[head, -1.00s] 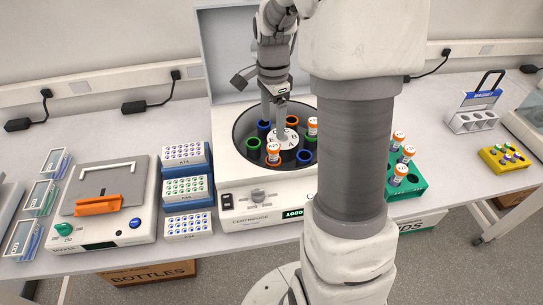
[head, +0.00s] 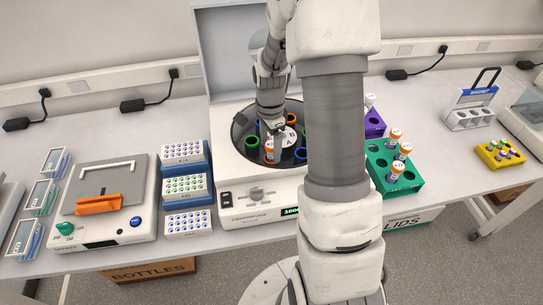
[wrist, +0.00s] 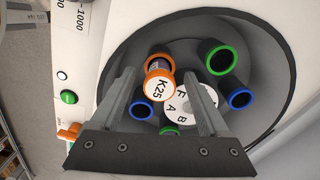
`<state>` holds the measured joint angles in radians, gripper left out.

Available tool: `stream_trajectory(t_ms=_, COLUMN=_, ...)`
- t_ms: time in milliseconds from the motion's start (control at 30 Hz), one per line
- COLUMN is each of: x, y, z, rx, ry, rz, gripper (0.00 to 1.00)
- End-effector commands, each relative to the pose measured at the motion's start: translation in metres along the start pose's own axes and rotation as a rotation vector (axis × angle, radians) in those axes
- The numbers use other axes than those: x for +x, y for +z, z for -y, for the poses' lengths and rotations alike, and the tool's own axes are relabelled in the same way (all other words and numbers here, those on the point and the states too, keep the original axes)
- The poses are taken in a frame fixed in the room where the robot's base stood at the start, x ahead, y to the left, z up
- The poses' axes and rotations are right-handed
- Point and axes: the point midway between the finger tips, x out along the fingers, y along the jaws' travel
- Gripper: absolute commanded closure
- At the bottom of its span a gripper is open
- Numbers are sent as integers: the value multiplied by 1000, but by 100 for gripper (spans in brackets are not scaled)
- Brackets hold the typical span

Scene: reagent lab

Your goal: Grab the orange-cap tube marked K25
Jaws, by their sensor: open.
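The orange-cap tube marked K25 (wrist: 159,87) stands in a slot of the centrifuge rotor, its label readable in the wrist view. In the head view an orange-cap tube (head: 269,147) shows at the rotor's front left, just below my gripper (head: 272,131). In the wrist view my gripper (wrist: 160,76) is open, with one finger on each side of the K25 tube in the picture; the left finger is close to it. I cannot tell whether the fingers touch it. The rotor hub (wrist: 188,103) with letters F, A and B lies by the right finger.
Rotor slots with blue rims (wrist: 239,98) and green rims (wrist: 220,57) surround the hub. The raised centrifuge lid (head: 228,55) stands behind my arm. A green rack (head: 380,168) with several orange-cap tubes and a purple rack (head: 374,124) stand to the right.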

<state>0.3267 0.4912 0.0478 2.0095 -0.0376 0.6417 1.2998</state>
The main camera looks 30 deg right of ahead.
Motion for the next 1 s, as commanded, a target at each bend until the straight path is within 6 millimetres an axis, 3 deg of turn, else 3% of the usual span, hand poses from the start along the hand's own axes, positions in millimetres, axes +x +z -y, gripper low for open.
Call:
stream_trajectory(t_ms=100, x=0, y=0, z=0, rx=0, ry=0, rz=0, gripper=21)
stream_trajectory(t_ms=533, x=0, y=0, z=0, rx=0, ry=0, rz=0, gripper=99)
stream_trajectory(t_ms=1000, x=-3, y=0, z=0, rx=0, ry=-2, rz=-1, gripper=100)
